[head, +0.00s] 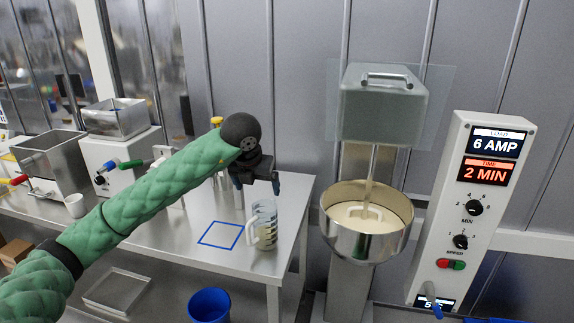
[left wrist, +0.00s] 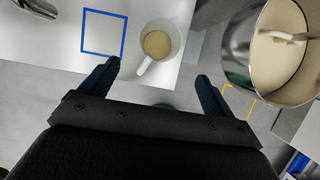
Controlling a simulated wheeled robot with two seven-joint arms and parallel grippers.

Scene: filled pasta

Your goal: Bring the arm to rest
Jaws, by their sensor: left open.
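My left arm, in a green padded sleeve, reaches in from the left in the head view. Its gripper (head: 256,184) hangs above the steel table, pointing down. In the left wrist view the two dark fingers (left wrist: 158,78) are spread apart with nothing between them. A clear measuring cup (head: 264,226) with pale contents stands on the table near its right edge, below and apart from the gripper. It also shows just beyond the fingers in the left wrist view (left wrist: 159,42), handle toward me. My right gripper is in neither view.
A blue square outline (head: 220,234) lies empty beside the cup. A mixer bowl (head: 366,248) with pale dough stands right of the table, next to a control panel (head: 470,205) reading 6 AMP and 2 MIN. Machines (head: 118,150) stand at the left. A blue bin (head: 209,305) is below.

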